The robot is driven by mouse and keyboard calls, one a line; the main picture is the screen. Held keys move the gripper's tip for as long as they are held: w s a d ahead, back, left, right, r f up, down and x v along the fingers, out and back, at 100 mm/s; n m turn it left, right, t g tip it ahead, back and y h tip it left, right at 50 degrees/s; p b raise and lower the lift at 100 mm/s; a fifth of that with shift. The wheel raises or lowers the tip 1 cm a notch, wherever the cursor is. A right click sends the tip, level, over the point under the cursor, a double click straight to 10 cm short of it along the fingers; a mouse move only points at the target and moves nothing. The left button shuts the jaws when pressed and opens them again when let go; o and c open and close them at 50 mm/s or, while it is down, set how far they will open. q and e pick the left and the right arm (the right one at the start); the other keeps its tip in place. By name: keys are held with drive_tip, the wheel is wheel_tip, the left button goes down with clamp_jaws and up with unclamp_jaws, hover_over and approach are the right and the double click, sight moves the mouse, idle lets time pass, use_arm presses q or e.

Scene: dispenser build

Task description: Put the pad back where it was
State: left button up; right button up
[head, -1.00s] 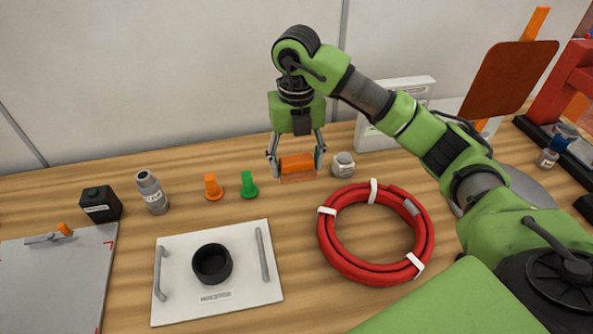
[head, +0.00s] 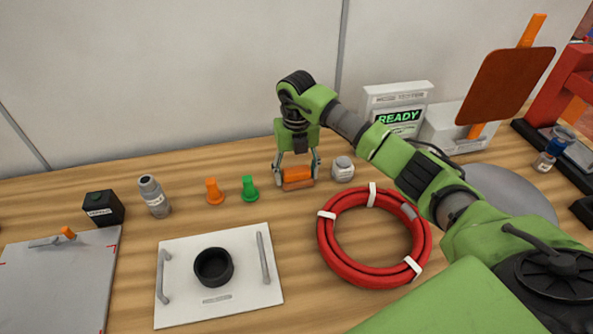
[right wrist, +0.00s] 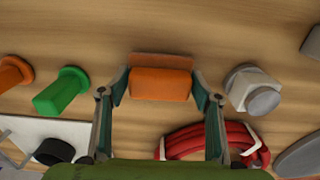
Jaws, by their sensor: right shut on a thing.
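The pad (head: 297,179) is an orange block with a flat, browner edge along one side. My right gripper (head: 297,175) is shut on it, with one finger at each end. In the right wrist view the pad (right wrist: 160,84) sits between both fingertips, level across the picture. It is at or just above the wooden table; I cannot tell if it touches. It is between the green peg (head: 249,189) and the grey-white round-topped fitting (head: 342,169). My left gripper is not in view.
An orange peg (head: 214,191) and a grey bottle (head: 154,196) stand to the left. A red hose coil (head: 327,236) lies in front on the right. A white plate (head: 180,312) with a black ring is front left. A READY display (head: 397,118) stands behind right.

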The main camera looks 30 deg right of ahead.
sight(296, 170)
drive_tip(key=shift+f, duration=0.15)
drive_tip(key=o, duration=1)
drive_tip(key=shift+r, duration=0.35)
wheel_tip(296, 170, up, 10)
drive_tip(key=shift+r+b, duration=0.25)
drive_tip(key=shift+b, duration=0.55)
drive_tip(key=shift+r, duration=0.65)
